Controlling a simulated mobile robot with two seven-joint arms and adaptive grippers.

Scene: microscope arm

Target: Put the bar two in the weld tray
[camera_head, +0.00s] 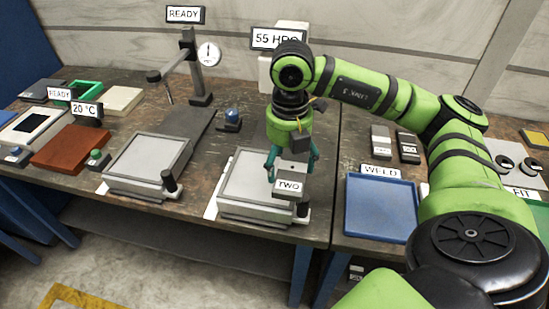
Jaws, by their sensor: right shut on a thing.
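A small grey bar labelled TWO (289,188) is in the head view, near the middle, at the front right of a grey machine. My right gripper (290,174), with teal fingers, points down and is shut on this bar. I cannot tell whether the bar is clear of the machine under it. The blue weld tray (381,210), with a WELD sign (380,172) at its back edge, lies on the table to the right of the gripper and looks empty. My left gripper is not in view.
A grey machine with a light top plate (240,183) is under the gripper; a similar one (147,158) stands left. Two dark-topped bars (381,141) (407,147) lie behind the weld tray. A gauge stand (195,70) rises at the back.

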